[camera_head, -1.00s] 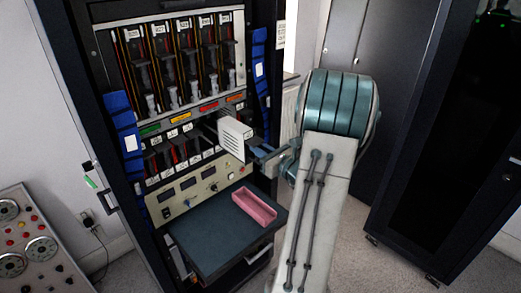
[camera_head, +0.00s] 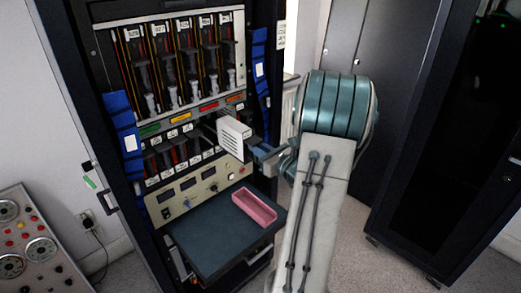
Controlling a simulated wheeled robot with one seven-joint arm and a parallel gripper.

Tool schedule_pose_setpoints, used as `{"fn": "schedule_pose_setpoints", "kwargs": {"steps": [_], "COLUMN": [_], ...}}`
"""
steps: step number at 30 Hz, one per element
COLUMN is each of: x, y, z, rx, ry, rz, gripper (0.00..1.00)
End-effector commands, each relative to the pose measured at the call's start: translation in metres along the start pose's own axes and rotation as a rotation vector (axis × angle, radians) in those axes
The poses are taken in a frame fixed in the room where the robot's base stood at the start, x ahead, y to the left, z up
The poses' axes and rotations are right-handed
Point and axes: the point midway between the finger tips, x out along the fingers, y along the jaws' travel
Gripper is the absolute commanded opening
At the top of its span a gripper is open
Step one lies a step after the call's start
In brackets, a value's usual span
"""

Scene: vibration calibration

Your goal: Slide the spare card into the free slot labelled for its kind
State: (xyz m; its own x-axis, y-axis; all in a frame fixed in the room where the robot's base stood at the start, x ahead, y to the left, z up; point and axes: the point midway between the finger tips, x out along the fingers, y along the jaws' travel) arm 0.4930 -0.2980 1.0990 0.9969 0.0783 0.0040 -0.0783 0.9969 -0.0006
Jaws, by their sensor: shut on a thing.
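The spare card (camera_head: 234,137), with a white slotted front plate, is held in front of the rack's lower card row. My gripper (camera_head: 258,152) is shut on the card from its right side. The card's rear part points left toward the lower row, and I cannot tell whether it has entered a slot. The lower row (camera_head: 168,157) has several slots with small white labels, too small to read. The upper row (camera_head: 180,65) holds several cards with dark handles. Part of the lower row is hidden behind the card.
A dark pull-out shelf (camera_head: 210,240) below carries a pink tray (camera_head: 254,207). A panel with dials and displays (camera_head: 195,192) sits above it. Blue padded strips (camera_head: 127,135) flank the rack. A control console (camera_head: 38,245) stands at the lower left, and a black cabinet (camera_head: 445,150) at the right.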

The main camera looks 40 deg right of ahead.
Motion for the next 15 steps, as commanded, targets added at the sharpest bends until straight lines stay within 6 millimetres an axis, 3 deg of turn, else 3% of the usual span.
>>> {"fn": "schedule_pose_setpoints", "kwargs": {"steps": [15], "x": [0.022], "y": [0.001], "z": [-0.001], "rx": [0.000], "ry": [-0.002], "rz": [0.002], "gripper": [0.00]}}
